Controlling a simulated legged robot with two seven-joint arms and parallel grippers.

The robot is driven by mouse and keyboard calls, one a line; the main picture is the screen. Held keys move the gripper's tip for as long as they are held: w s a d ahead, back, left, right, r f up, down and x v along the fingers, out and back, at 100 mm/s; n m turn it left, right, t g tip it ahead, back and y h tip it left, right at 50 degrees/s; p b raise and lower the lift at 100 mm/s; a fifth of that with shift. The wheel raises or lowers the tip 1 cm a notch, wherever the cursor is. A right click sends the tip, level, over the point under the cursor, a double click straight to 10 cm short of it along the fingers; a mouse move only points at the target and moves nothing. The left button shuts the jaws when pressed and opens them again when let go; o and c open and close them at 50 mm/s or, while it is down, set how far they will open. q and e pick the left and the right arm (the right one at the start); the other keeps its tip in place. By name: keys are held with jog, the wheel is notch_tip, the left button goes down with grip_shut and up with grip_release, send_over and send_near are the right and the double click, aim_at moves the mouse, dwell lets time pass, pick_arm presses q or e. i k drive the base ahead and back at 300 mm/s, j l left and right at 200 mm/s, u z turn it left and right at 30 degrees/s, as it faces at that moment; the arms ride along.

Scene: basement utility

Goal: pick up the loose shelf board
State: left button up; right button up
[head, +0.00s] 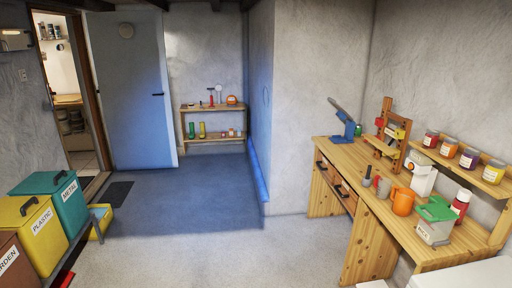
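No board that is plainly loose stands out in the head view. A low wooden shelf unit (214,106) stands against the far wall, with an upper board and a lower board (216,139), both carrying small objects. A wooden ledge (470,172) with several labelled jars runs along the right wall above the workbench. I cannot tell whether any of these boards is loose. Neither of my grippers is in view.
A wooden workbench (372,163) with tools and containers fills the right side. Metal, plastic and garden bins (62,203) stand at the left. A blue door (128,92) stands beside an open doorway. A dark mat (114,194) lies nearby. The middle floor (185,225) is clear.

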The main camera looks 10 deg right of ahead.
aim_at(384, 148)
jog(key=i+z, duration=0.1)
jog(key=i, duration=0.5)
jog(key=i+j+z, duration=0.15)
jog(key=i, duration=0.45)
jog(key=i+z, duration=0.1)
jog(key=i, duration=0.55)
jog(key=i+j+z, duration=0.15)
jog(key=i, duration=0.45)
jog(key=j, duration=0.1)
